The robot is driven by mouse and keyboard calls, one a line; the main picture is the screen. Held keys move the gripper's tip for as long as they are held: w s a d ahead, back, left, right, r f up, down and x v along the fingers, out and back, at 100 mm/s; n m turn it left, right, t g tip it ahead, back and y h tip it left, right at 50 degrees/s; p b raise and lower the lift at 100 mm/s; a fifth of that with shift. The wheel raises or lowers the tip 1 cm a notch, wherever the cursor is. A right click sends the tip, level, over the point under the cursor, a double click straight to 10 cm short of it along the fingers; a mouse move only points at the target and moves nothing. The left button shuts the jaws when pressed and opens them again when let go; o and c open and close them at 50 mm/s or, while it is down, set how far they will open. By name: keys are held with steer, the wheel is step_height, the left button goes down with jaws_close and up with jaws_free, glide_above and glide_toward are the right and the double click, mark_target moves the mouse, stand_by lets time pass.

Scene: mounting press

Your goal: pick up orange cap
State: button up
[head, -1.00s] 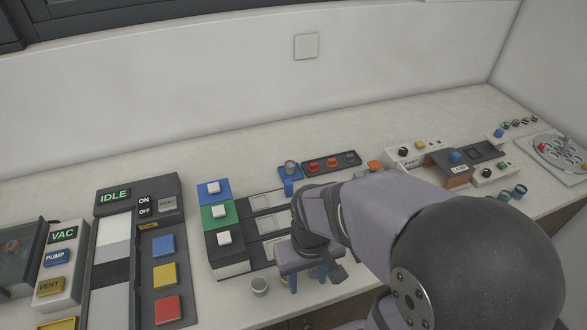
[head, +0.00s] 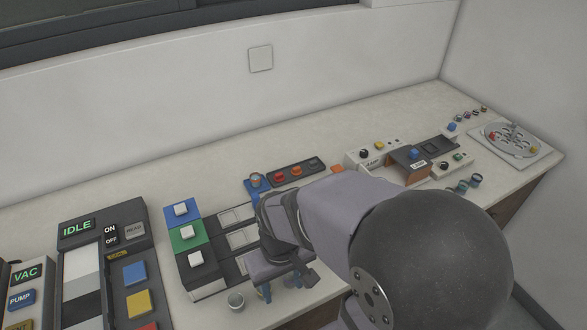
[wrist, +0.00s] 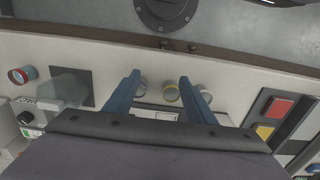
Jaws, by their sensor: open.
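A dark tray (head: 311,176) at the back of the bench, in the head view, holds a red cap (head: 279,176), an orange cap (head: 296,171) and a grey cap (head: 313,164). My gripper (head: 282,286) is open, with its blue fingers pointing down near the front edge of the bench, well in front of the tray. In the wrist view my gripper (wrist: 160,79) has its fingers apart and nothing held between them. Small round cups (wrist: 171,93) show below around the fingers. The orange cap cannot be made out in the wrist view.
A blue stand (head: 252,190) is left of the tray. Blue, green and black blocks with white buttons (head: 195,258) stand left of my gripper. A white cup (head: 235,301) sits close by. An orange block (head: 337,169) and a control box (head: 366,160) are to the right.

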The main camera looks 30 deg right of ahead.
step_height(320, 180, up, 11)
steer(key=w+p, duration=0.2)
steer(key=p, duration=0.7)
steer(key=t+b, duration=0.5)
steer(key=b, duration=0.6)
glide_above(297, 168)
steer(key=s, duration=0.4)
step_height(297, 168, down, 10)
steer(key=shift+g, duration=0.3)
steer(key=shift+w+p+x, duration=0.15)
steer(key=shift+p+x, duration=0.85)
steer(key=shift+x, duration=0.9)
steer(key=shift+w+p+x, duration=0.1)
steer(key=shift+p+x, duration=0.9)
steer(key=shift+x, duration=0.95)
steer(key=shift+r, duration=0.1)
steer(key=shift+c, duration=0.3)
steer(key=c, duration=1)
